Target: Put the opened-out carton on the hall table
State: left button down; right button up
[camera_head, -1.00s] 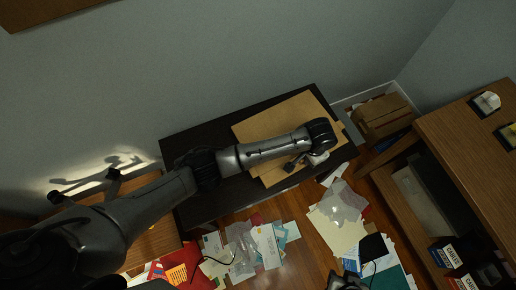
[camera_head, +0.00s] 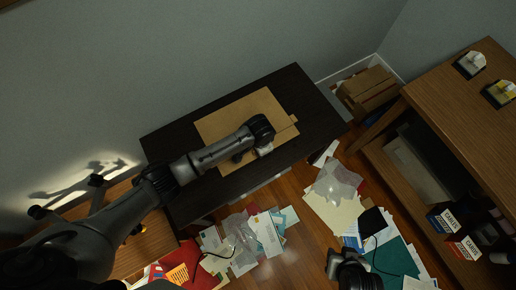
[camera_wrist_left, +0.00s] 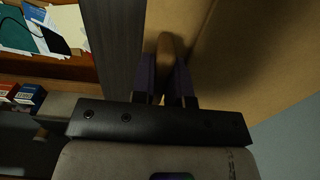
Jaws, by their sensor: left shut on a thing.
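The opened-out carton (camera_head: 240,112) is a flat brown sheet over the dark hall table (camera_head: 310,110), within its top as seen from above. I cannot tell whether it rests flat or hovers slightly. My left gripper (camera_head: 267,149) is at the carton's front right part, with the arm across it. In the left wrist view, its fingers (camera_wrist_left: 166,78) are shut on a narrow part of the carton (camera_wrist_left: 235,60), with the dark table edge (camera_wrist_left: 113,40) beside it. Part of my right arm's end (camera_head: 346,268) shows low in the head view; its fingers are unclear.
A brown box (camera_head: 366,90) stands on the floor right of the table. A wooden desk (camera_head: 455,105) with shelves is at the right. Papers (camera_head: 262,232) and a clear plastic bag (camera_head: 336,188) litter the floor in front. A wall is behind the table.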

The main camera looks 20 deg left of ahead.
pick_arm(q)
jog(key=shift+a+f, duration=0.15)
jog(key=shift+a, duration=0.2)
notch_tip(320, 180, down, 4)
jog(key=b, duration=0.2)
jog(key=shift+b, duration=0.3)
jog(key=shift+f, duration=0.15)
jog(key=c, duration=1.1)
grip_release()
